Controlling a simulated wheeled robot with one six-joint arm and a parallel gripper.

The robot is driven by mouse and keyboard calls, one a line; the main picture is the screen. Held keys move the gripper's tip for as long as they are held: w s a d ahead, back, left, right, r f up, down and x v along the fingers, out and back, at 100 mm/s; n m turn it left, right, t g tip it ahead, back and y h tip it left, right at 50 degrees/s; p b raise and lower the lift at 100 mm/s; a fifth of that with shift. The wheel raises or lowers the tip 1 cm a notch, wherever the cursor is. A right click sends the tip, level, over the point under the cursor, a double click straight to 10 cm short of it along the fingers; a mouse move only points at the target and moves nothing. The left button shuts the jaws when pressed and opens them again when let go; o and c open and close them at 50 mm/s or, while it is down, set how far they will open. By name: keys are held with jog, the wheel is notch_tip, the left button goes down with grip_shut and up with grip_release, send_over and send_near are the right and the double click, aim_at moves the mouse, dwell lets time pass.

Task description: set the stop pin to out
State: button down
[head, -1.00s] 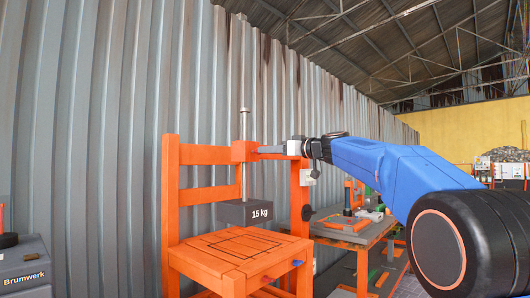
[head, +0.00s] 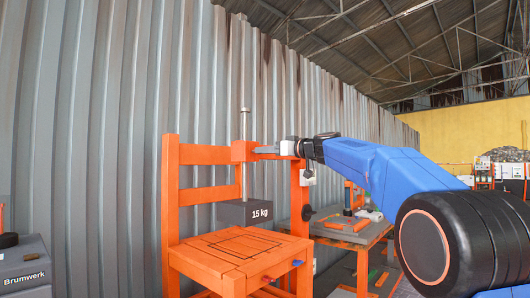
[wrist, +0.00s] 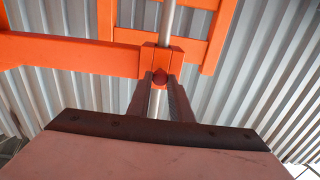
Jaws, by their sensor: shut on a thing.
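The stop pin (wrist: 160,77) shows as a small dark red round knob at the front of an orange guide block (head: 244,151). My gripper (wrist: 160,84) has its two fingertips on either side of the knob and is shut on it. In the head view my gripper (head: 259,149) reaches the block from the right. A vertical metal rod (head: 244,122) passes through the block and carries a dark 15 kg weight (head: 235,213), which hangs above an orange chair's seat (head: 208,262). The pin's shaft is hidden, so I cannot tell how far in it is.
An orange post (head: 295,198) stands just right of the weight. A workbench (head: 345,232) with tools is behind on the right. A grey Brumwerk box (head: 27,266) is at the left edge. Corrugated wall (head: 100,130) runs close behind.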

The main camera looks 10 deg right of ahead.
jog(key=v, duration=0.3)
jog(key=c, duration=1.6)
grip_release()
jog(key=shift+s, duration=0.1)
jog(key=v, duration=1.7)
jog(key=shift+s+d, duration=0.15)
jog(key=shift+d, duration=0.05)
